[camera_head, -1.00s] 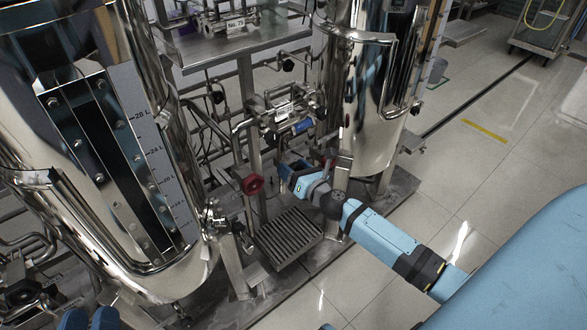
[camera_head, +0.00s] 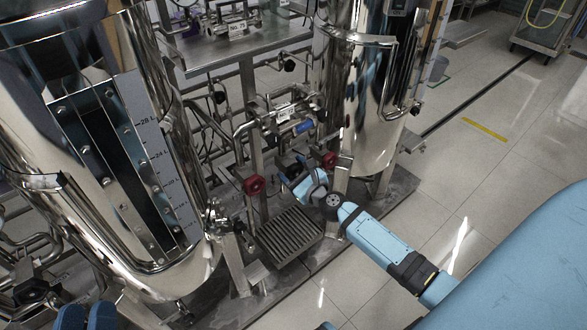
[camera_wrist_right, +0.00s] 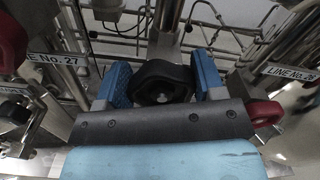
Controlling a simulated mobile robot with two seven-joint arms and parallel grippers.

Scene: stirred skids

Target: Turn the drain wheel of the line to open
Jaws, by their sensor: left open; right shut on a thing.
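My right gripper (camera_head: 293,178) reaches in from the right, low between the two steel vessels. In the right wrist view its blue fingers stand on both sides of a black wheel or knob (camera_wrist_right: 163,82), shut on it. One red handwheel (camera_head: 254,185) is left of this gripper in the head view and another red handwheel (camera_head: 329,160) is just right of it. The wrist view shows red wheels at its left edge (camera_wrist_right: 12,42) and at its right (camera_wrist_right: 262,112). My left gripper (camera_head: 87,318) is open and empty at the bottom left edge, only its blue fingertips showing.
A large steel vessel (camera_head: 185,270) with a litre scale stands left, another (camera_head: 362,120) at the back right. A slatted grate (camera_head: 288,235) lies below the right gripper. Pipes crowd behind. Line labels (camera_wrist_right: 52,60) flank the wrist view.

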